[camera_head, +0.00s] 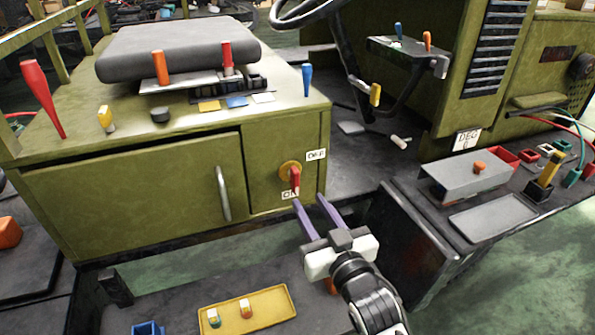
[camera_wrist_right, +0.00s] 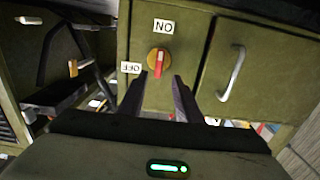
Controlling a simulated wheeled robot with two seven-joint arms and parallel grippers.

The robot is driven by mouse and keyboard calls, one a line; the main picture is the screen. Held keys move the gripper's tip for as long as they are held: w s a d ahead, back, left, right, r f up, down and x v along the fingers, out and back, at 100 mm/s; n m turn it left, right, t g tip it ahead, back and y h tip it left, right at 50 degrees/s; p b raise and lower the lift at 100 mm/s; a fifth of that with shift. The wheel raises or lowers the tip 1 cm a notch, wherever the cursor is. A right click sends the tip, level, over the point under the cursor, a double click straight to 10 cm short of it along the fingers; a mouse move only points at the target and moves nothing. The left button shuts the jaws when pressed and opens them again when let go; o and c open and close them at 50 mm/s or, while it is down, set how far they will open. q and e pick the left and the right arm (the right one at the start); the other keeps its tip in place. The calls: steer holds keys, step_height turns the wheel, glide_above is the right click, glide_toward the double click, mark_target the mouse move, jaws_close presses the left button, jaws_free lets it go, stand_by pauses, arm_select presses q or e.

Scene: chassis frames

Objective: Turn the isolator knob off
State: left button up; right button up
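The isolator knob (camera_head: 294,178) has a red handle on a round yellow-orange base, on the green cabinet's front panel. The OFF label (camera_head: 316,154) is up and to its right, and the ON label (camera_head: 289,195) is just below it. The handle stands roughly upright, in line with the ON label. In the right wrist view, which is upside down, the knob (camera_wrist_right: 158,61) shows between the fingertips. My right gripper (camera_head: 309,200) is open and empty, its purple fingers pointing at the panel, just short of the knob. My left gripper is not in view.
A cabinet door with a metal handle (camera_head: 222,193) is left of the knob. Several coloured levers stand on the cabinet top. A yellow tray (camera_head: 270,306) lies low in front. A dark bench with a grey box (camera_head: 462,181) is at right.

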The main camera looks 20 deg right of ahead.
mark_target(297, 178)
steer(key=w, duration=0.7)
steer(key=w+r, duration=0.1)
steer(key=w, duration=0.2)
steer(key=shift+w+a, duration=0.1)
steer(key=shift+w, duration=0.2)
jaws_close()
